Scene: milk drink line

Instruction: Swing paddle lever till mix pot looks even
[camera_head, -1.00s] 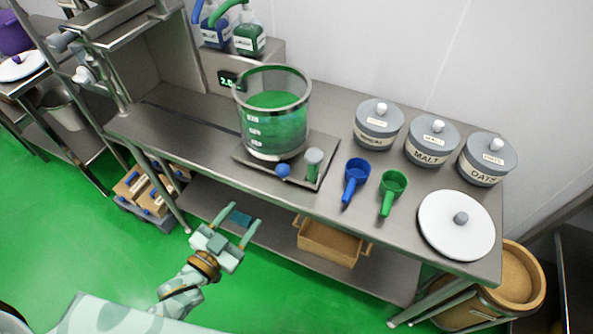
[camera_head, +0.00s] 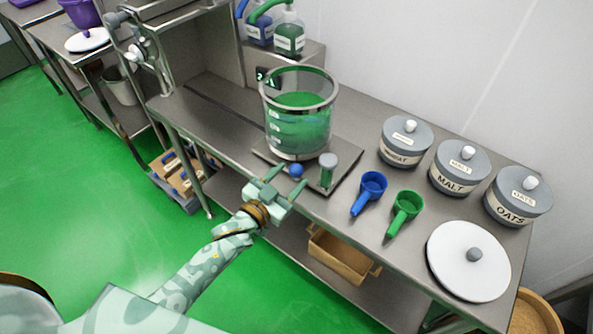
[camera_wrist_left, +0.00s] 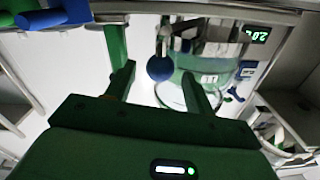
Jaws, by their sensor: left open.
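The mix pot (camera_head: 299,125) is a clear vessel with green contents, standing on a metal base plate (camera_head: 345,180) on the steel table. A lever with a blue ball knob (camera_head: 296,171) sticks out at the pot's front. My left gripper (camera_head: 292,177) is open at the table's front edge, its fingers around the knob's near side. In the left wrist view the blue knob (camera_wrist_left: 160,67) shows between the two finger tips, with the pot (camera_wrist_left: 215,62) behind it. I cannot tell whether the fingers touch the knob. My right gripper is not in view.
A grey-topped green cylinder (camera_head: 327,172) stands right of the knob. Further right lie a blue scoop (camera_head: 370,188), a green scoop (camera_head: 405,208) and a white round lid (camera_head: 468,262). Three labelled jars (camera_head: 461,168) stand behind. Pump bottles (camera_head: 289,38) are at the back.

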